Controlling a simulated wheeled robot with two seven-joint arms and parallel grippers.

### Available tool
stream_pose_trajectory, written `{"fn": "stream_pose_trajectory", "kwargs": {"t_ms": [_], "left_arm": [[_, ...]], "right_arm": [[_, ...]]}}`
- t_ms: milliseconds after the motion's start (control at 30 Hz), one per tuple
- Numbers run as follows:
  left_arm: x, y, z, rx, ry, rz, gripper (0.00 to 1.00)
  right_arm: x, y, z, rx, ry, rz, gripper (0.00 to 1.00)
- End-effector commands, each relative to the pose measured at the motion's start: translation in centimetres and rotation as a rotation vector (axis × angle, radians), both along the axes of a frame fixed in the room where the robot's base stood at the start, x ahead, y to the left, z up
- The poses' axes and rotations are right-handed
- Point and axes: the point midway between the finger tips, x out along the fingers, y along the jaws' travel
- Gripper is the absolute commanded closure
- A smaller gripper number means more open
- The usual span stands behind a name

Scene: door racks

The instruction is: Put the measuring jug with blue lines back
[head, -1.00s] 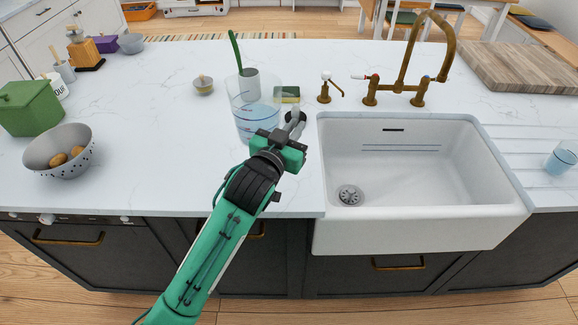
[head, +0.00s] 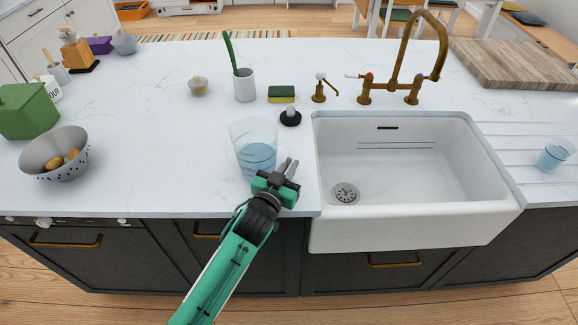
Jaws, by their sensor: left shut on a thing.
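The clear measuring jug with blue lines (head: 254,146) is upright over the white counter, left of the sink. Its lower part looks blue. My left gripper (head: 287,168) is at the jug's lower right side, shut on the jug. The exact grip point is too small to make out. I cannot tell for sure whether the jug's base touches the counter. My right gripper is not in view.
Behind the jug stand a white cup (head: 245,88) with a green utensil, a sponge (head: 282,94) and a dark round stopper-like item (head: 290,118). The sink (head: 420,180) is to the right. A colander (head: 50,155) stands left; the counter between is clear.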

Motion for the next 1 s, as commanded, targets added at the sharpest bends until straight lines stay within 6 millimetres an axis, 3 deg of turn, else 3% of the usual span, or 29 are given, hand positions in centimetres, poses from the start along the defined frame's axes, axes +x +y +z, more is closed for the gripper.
{"fn": "stream_pose_trajectory", "kwargs": {"t_ms": [200, 233, 333, 667, 867, 1000], "left_arm": [[0.0, 0.0, -0.1, -0.001, -0.004, 0.0, 1.0], [0.0, 0.0, -0.2, 0.0, 0.0, 0.0, 0.88], [0.0, 0.0, -0.2, 0.0, 0.0, 0.0, 0.7], [0.0, 0.0, 0.3, 0.0, -0.001, 0.0, 0.7], [-2.2, 1.0, -0.1, 0.0, -0.001, 0.0, 0.7], [-4.8, 2.3, -0.2, 0.0, 0.001, 0.001, 0.7]], "right_arm": [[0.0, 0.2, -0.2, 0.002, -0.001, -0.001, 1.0], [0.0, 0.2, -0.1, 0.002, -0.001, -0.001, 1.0], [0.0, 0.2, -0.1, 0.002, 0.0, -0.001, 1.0], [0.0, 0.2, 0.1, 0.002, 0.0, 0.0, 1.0], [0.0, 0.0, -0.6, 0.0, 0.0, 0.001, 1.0], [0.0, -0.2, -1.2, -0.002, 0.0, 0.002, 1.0]]}}
